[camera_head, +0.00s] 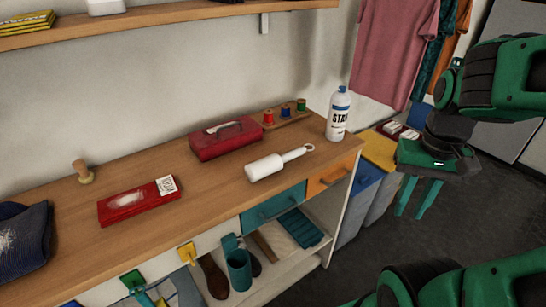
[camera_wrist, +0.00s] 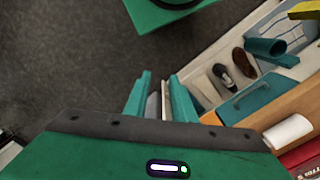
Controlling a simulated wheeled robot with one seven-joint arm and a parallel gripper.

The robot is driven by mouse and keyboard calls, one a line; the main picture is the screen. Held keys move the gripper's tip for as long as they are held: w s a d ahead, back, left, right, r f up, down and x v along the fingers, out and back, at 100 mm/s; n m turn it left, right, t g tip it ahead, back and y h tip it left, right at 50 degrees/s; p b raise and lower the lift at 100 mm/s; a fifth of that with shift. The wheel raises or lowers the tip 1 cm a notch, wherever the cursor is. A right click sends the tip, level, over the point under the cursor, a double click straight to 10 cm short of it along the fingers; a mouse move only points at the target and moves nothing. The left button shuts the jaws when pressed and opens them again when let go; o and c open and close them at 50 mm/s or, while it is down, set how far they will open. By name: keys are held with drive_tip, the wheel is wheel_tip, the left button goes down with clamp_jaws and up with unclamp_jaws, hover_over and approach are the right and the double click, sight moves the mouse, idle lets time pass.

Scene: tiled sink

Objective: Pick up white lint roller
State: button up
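The white lint roller (camera_head: 265,167) lies on the wooden counter near its front edge, its handle pointing right and ending in a ring. Its white roll also shows at the lower right of the wrist view (camera_wrist: 287,133), where the rest of it is cut off or hidden. My gripper (camera_head: 417,205) hangs to the right of the counter, over the floor side, well apart from the roller. Its two green fingers show in the wrist view (camera_wrist: 160,98) with a gap between them. It is open, and I see nothing held.
A white spray bottle (camera_head: 339,114) stands at the counter's right end. A red box (camera_head: 137,201) lies to the left. Drawers (camera_head: 273,207) and an open shelf are below. Colored bins (camera_head: 378,150) stand beyond the counter's end.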

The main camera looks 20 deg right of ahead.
drive_tip(key=shift+w+a, duration=0.1)
drive_tip(key=n+t+y, duration=0.3)
drive_tip(key=n+y, duration=0.2)
drive_tip(key=n, duration=2.4)
approach(286, 156)
drive_tip(key=x, duration=0.9)
drive_tip(key=shift+f, duration=0.1)
drive_tip(key=shift+c, duration=0.5)
clamp_jaws()
